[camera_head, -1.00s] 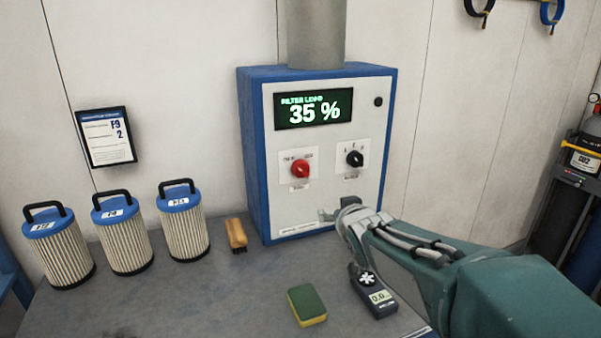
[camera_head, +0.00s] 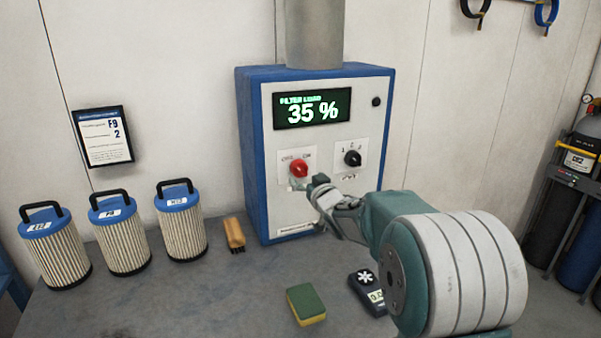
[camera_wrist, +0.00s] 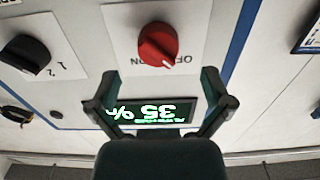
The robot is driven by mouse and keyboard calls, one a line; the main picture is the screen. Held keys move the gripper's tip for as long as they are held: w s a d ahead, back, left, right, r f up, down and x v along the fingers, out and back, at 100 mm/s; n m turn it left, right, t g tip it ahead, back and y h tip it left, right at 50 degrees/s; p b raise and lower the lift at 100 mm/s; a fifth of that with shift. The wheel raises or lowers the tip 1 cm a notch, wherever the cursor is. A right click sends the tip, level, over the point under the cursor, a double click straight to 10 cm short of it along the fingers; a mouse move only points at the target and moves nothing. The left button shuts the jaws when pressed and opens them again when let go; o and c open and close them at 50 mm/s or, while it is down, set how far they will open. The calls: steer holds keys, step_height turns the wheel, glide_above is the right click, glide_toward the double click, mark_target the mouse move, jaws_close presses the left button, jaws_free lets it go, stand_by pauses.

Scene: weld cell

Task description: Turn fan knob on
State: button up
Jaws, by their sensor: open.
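The red knob (camera_head: 299,168) with OFF and ON lettering sits on a white plate on the blue-sided control box (camera_head: 252,150). In the wrist view the red knob (camera_wrist: 158,45) lies just beyond the fingertips, roughly centred between them. A pale mark on it points toward the lettering; I cannot tell which setting it is on. My gripper (camera_head: 308,183) is open and empty, just below and right of the knob in the head view. Its two spread fingers (camera_wrist: 160,92) also show in the wrist view. I see no clear contact with the knob.
A black knob (camera_head: 352,158) marked with numbers sits right of the red one. The display (camera_head: 312,108) reads 35 %. The bench holds several filters (camera_head: 120,235), a brush (camera_head: 234,234), a sponge (camera_head: 306,304) and a small meter (camera_head: 367,288).

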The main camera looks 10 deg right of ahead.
mark_target(302, 172)
steer(key=shift+w+a, duration=0.15)
steer(key=shift+w, duration=0.95)
steer(key=shift+w+a, duration=0.1)
steer(key=shift+w, duration=0.95)
steer(key=c, duration=1.2)
